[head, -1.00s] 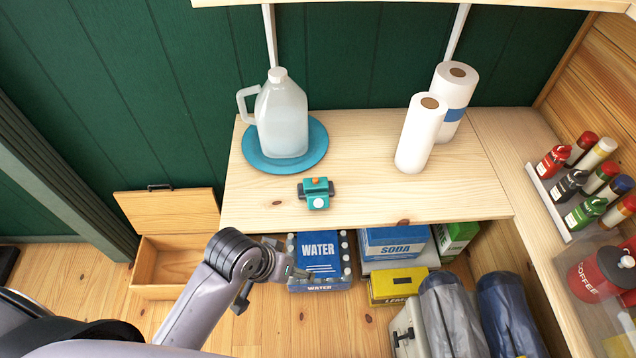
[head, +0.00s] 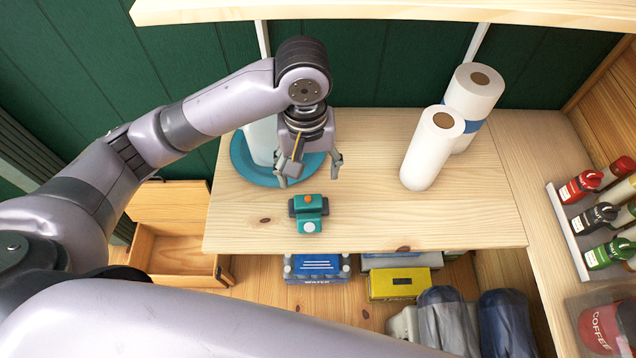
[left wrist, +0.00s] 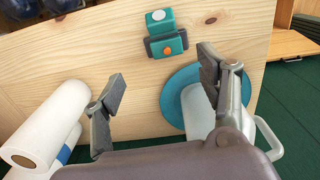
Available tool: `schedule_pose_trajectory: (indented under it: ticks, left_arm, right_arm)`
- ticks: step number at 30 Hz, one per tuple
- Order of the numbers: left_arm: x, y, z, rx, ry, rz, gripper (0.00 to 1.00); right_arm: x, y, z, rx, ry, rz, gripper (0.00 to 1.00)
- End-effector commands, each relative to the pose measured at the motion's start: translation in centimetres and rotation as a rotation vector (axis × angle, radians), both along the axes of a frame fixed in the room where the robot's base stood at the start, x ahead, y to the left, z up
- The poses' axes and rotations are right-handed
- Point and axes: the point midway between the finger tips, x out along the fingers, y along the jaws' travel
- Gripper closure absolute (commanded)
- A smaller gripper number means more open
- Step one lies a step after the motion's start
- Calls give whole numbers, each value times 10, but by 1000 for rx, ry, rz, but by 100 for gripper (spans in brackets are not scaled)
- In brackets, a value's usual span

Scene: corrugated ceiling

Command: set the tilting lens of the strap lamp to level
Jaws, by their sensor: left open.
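The strap lamp (head: 308,213) is a small teal block with dark grey sides, an orange button and a round white lens. It sits on the wooden shelf, near the front edge. It also shows in the left wrist view (left wrist: 164,36), at the top middle. The lens's exact tilt is too small to tell. My left gripper (head: 308,180) is open and empty, above the shelf and a little behind the lamp. In the left wrist view its two fingers (left wrist: 160,88) are spread wide, with the lamp beyond them. My right gripper is not in view.
The water jug (left wrist: 196,110) on its blue plate (head: 243,165) stands close behind and left of my left gripper. Paper towel rolls (head: 432,150) stand to the right. An upper shelf (head: 400,10) overhangs the back. The shelf surface (head: 420,220) right of the lamp is clear.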

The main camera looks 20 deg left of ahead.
Motion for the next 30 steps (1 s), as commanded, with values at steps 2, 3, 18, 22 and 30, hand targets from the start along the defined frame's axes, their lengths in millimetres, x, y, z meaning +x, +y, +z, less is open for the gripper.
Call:
schedule_pose_trajectory:
  ticks: [2, 3, 18, 22, 30]
  left_arm:
    - [0, 2, 1, 10, 3, 10, 33]
    - [0, 2, -1, 10, 5, 13, 33]
    - [-2, 3, -92, 11, 8, 13, 33]
    - [-2, 3, -120, 11, 7, 14, 33]
    - [-2, 2, -161, 9, 4, 13, 33]
  right_arm:
    - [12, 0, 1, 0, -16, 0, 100]
    - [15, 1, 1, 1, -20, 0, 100]
    - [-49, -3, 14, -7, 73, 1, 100]
    - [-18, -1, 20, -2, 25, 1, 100]
    - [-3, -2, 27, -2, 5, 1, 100]
